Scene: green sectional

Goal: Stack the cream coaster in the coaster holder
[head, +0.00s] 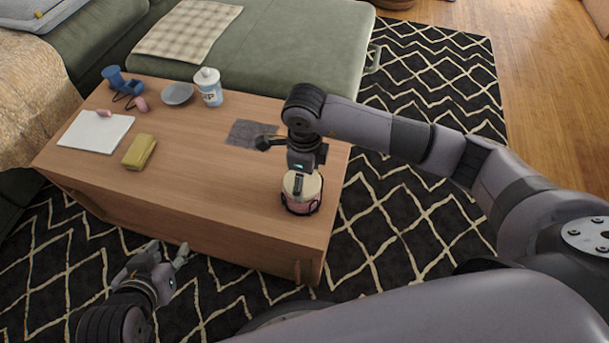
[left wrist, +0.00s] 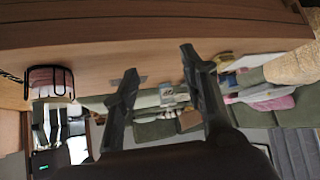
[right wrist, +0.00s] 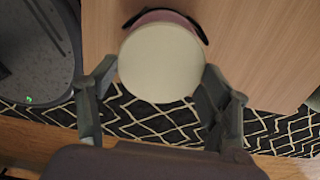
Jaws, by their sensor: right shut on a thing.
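The cream coaster (right wrist: 160,62) is a pale disc between the fingers of my right gripper (head: 299,183), which is shut on it. In the head view the coaster (head: 312,186) is at the top of the coaster holder (head: 302,208), near the table's right front corner. The holder is a black wire frame with pinkish coasters inside; it also shows in the left wrist view (left wrist: 50,82). In the right wrist view the coaster hides most of the holder; whether it rests on the stack I cannot tell. My left gripper (head: 170,256) is open and empty, off the table's front edge.
The wooden table (head: 215,190) holds a dark grey mat (head: 250,133), a white bottle (head: 208,88), a grey bowl (head: 177,94), a yellow block (head: 139,152), a white tablet-like slab (head: 95,132) and a blue item (head: 118,80). The table's front middle is clear. A green sofa stands behind.

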